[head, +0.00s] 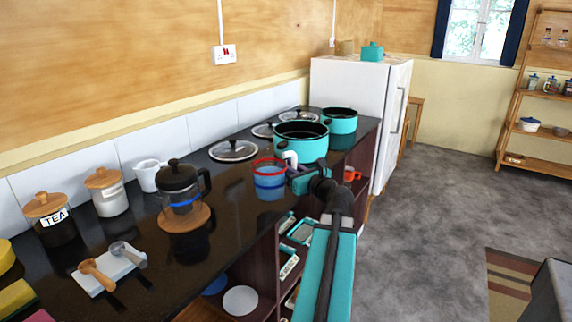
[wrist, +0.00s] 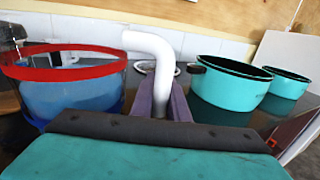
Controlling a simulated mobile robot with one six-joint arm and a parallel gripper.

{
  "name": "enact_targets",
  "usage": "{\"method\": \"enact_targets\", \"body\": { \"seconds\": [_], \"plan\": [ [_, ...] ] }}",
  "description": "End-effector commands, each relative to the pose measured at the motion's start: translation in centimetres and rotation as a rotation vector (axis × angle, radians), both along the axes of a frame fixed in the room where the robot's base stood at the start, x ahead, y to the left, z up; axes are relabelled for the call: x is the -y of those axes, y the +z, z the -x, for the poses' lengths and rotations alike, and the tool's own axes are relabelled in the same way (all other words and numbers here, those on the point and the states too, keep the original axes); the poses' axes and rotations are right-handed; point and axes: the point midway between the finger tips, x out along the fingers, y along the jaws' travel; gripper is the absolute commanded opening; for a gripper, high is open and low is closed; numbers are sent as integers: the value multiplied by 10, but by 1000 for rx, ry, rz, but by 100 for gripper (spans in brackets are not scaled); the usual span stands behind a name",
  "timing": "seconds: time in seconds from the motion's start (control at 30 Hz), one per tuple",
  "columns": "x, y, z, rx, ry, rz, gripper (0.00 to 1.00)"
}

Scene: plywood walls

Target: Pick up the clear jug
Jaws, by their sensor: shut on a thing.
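The clear jug (head: 269,180) has a red rim, a blue band and a white handle. In the head view it is at the front edge of the dark counter, left of the teal pots. My gripper (head: 295,170) is at its right side, shut on the white handle. In the wrist view the jug (wrist: 72,85) is at the left and its handle (wrist: 158,65) stands between the two fingers of my gripper (wrist: 160,102). The jug looks upright. I cannot tell whether its base touches the counter.
Two teal pots (head: 301,141) stand just behind the jug, with glass lids (head: 233,150) beside them. A black-lidded French press (head: 181,190) stands on a wooden board to the left. Shelves (head: 262,262) are under the counter. A white fridge (head: 352,95) stands at the far end.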

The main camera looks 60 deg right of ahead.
Motion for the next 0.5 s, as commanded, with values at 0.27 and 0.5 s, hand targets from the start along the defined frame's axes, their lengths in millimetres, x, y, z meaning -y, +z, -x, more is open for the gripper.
{"method": "enact_targets", "body": {
  "seconds": [0.27,0.5],
  "plan": [
    [-10,0,8,4,2,0,0],
    [-13,1,11,4,3,1,0]
  ]
}}
